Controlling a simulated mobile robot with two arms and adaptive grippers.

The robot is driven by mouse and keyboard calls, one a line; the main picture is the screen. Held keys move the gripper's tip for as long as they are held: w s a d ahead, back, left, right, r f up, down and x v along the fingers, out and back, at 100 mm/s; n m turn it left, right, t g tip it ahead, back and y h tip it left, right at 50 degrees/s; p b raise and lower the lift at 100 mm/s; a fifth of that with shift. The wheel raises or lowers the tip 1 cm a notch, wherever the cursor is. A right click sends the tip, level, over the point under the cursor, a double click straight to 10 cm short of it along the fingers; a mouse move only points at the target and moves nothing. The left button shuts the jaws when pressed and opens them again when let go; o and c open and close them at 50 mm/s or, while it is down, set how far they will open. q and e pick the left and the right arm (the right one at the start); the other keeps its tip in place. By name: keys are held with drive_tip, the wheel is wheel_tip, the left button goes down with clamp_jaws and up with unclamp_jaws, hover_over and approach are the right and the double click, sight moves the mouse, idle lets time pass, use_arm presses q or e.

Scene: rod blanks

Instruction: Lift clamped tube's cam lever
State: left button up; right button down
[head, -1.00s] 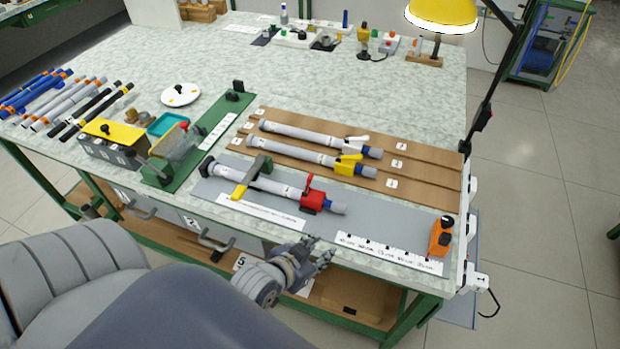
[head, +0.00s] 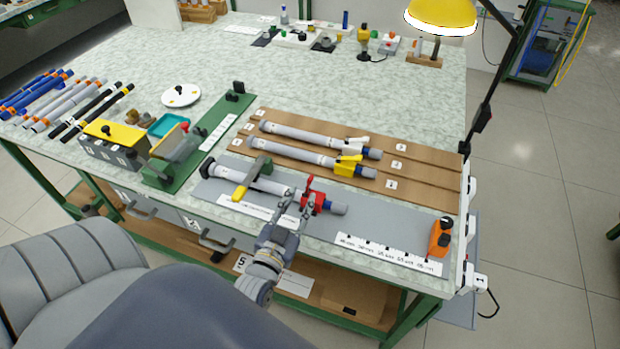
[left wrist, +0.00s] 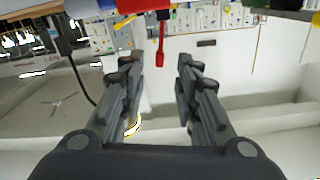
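A grey tube (head: 268,187) lies on the grey plate, under a clamp with a yellow handle (head: 239,192). A red collar with a cam lever (head: 310,199) sits near the tube's right end, and its lever points up. In the left wrist view the red lever (left wrist: 160,46) appears between the fingers, beyond their tips. My left gripper (head: 295,208) is open and empty, its fingertips at the front side of the red collar. In the left wrist view the open fingers (left wrist: 159,65) are apart. I cannot tell if they touch the collar. My right gripper is not in view.
Two more tubes with a white collar (head: 357,143) and a yellow collar (head: 347,166) lie on the brown board behind. An orange tool (head: 440,238) stands at the plate's right end. A ruler strip (head: 388,254) runs along the front. A lamp (head: 441,14) overhangs the back.

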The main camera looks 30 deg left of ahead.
sight(308, 183)
use_arm(q)
drive_tip(key=p+x, duration=0.1)
drive_tip(key=x, duration=0.6)
drive_tip(key=shift+w+a, duration=0.15)
drive_tip(key=shift+w, duration=0.25)
clamp_jaws()
